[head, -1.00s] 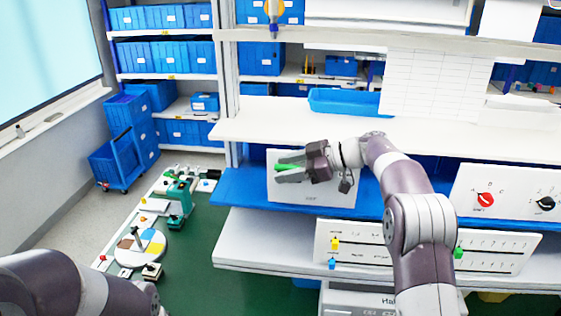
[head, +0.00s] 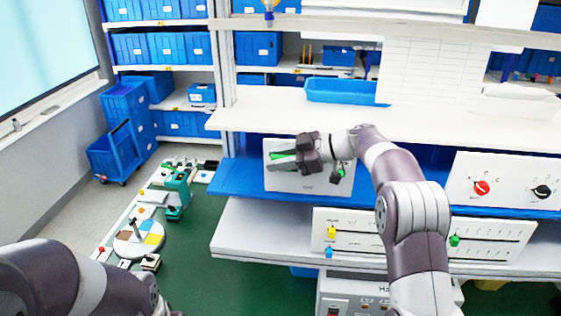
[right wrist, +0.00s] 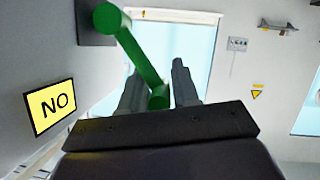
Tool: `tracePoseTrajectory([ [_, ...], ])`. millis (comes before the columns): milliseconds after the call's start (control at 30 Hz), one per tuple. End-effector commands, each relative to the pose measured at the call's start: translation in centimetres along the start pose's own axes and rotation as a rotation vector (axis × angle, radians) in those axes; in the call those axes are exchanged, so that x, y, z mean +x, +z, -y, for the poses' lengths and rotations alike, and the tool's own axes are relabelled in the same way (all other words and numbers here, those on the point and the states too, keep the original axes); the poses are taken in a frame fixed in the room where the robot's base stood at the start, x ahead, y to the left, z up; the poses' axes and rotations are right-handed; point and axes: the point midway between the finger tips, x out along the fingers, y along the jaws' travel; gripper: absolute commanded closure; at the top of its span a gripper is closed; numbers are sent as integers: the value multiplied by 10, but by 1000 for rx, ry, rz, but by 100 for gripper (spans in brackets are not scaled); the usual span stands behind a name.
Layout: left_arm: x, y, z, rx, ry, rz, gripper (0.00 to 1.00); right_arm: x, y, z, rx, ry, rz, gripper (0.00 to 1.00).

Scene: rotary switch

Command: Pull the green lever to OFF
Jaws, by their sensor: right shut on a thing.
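The green lever (head: 284,155) stands out from a white panel (head: 285,186) on the blue shelf. My right gripper (head: 283,161) is at the front of that panel, with its fingers around the lever. In the right wrist view the green lever (right wrist: 142,58) runs from a round pivot at the upper left down to a knob between the two fingers of the right gripper (right wrist: 158,90). The right gripper is shut on the lever's end. The panel's lettering is too small to read in the head view. My left arm shows at the lower left, its gripper out of view.
A slider panel (head: 385,246) sits on the lower shelf, and a panel with red and black knobs (head: 510,202) stands to the right. A blue tray (head: 345,93) lies above.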

Motion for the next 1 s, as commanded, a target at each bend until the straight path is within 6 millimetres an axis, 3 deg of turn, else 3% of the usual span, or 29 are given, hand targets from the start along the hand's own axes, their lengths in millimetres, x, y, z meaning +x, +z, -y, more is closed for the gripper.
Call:
tracePoseTrajectory([
  [33,13,2,0,0,0,0,100,6,11,6,-10,-2,2,100],
  [500,90,11,0,0,0,1,100,13,27,25,-316,123,2,100],
  [700,112,13,0,0,0,0,100,15,30,29,-422,166,2,100],
  [1000,126,15,0,0,0,0,100,15,31,31,-504,199,1,100],
])
